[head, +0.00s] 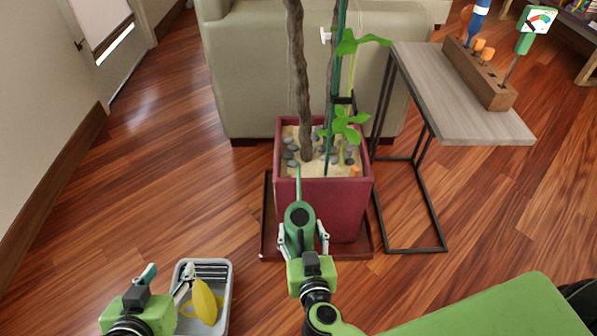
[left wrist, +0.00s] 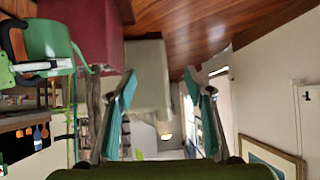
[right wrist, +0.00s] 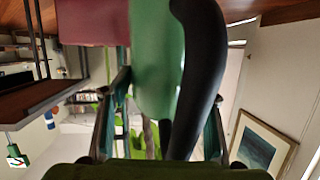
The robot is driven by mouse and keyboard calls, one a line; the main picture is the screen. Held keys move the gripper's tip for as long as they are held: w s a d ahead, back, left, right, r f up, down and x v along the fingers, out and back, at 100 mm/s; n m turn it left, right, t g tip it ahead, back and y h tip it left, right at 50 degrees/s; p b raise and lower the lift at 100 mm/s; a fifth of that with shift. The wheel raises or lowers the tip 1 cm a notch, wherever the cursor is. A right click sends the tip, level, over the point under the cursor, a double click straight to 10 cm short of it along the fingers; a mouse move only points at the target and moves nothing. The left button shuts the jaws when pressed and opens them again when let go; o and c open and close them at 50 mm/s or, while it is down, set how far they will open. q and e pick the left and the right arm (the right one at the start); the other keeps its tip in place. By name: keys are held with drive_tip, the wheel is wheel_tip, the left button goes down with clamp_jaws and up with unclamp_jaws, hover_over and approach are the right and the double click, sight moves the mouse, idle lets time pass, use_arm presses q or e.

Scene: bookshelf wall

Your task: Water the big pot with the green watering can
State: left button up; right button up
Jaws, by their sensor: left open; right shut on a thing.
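The big pot (head: 330,212) is dark red and square, with sand, grey stones, a trunk and green plants inside; it stands on a dark red tray (head: 267,225). The green watering can (head: 299,221) is in front of the pot, its thin spout reaching up to the pot's front rim. My right gripper (head: 305,240) is shut on the can; its black handle (right wrist: 203,75) and green body (right wrist: 152,60) fill the right wrist view. My left gripper (head: 168,284) is open and empty at the lower left; the can (left wrist: 45,45) also shows in its wrist view.
A grey bin (head: 229,285) with a yellow object (head: 205,300) stands beside my left gripper. A side table (head: 455,100) with a wooden tool block (head: 480,75) is right of the pot. A sofa (head: 245,70) stands behind. Wood floor is clear on the left.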

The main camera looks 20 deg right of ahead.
drive_tip(key=shift+w+r+p, duration=0.1)
drive_tip(key=shift+r+p, duration=0.2)
drive_tip(key=shift+p, duration=0.15)
use_arm(q)
drive_tip(key=s+f+g, duration=0.1)
drive_tip(key=s+a+f+g, duration=0.1)
drive_tip(key=s, duration=0.1)
drive_tip(key=shift+s+a+f+y, duration=0.1)
drive_tip(key=shift+f+y, duration=0.1)
drive_tip(key=shift+y, duration=0.1)
drive_tip(key=shift+s, duration=0.1)
drive_tip(key=s+a+f+g+p, duration=0.1)
drive_tip(key=s+f+g, duration=0.1)
drive_tip(key=s, duration=0.2)
drive_tip(key=s+a+f+g+y+p, duration=0.1)
drive_tip(key=s+a+f+g+p, duration=0.1)
drive_tip(key=s, duration=0.3)
drive_tip(key=shift+s+g, duration=0.2)
drive_tip(key=shift+g, duration=0.3)
use_arm(e)
drive_tip(key=shift+r, duration=0.35)
idle(1.6)
use_arm(q)
drive_tip(key=shift+f, duration=0.1)
idle(0.8)
